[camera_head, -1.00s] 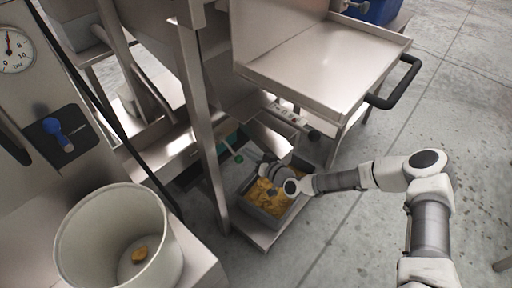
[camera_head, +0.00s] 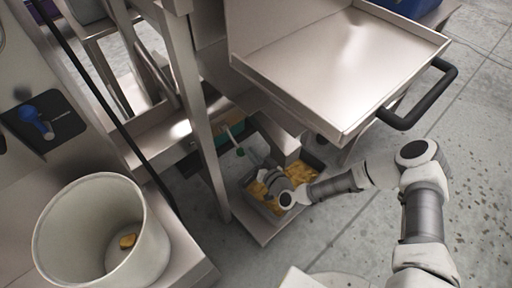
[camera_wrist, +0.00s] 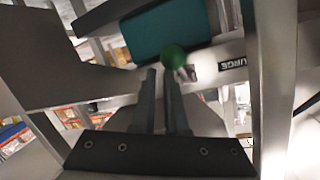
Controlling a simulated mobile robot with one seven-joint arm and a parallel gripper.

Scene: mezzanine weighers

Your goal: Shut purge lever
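The purge lever ends in a green ball knob (camera_wrist: 174,57), in front of a teal panel in the wrist view. A "PURGE" label (camera_wrist: 232,65) is just right of it. In the head view the knob (camera_head: 240,152) hangs low under the machine, at the end of a pale rod. My gripper (camera_wrist: 160,74) points toward the knob, its two dark fingers a narrow gap apart with nothing between them. The knob appears just beyond the right fingertip; contact cannot be told. In the head view my gripper (camera_head: 262,168) is beside the knob, above a tray of yellow pieces.
The tray of yellow pieces (camera_head: 262,207) stands below my gripper. A steel post (camera_head: 203,130) rises left of it. A steel pan (camera_head: 300,60) with a black handle (camera_head: 420,105) overhangs above. A white bucket (camera_head: 75,235) and blue-handled switch (camera_head: 40,120) are at left. Floor at right is clear.

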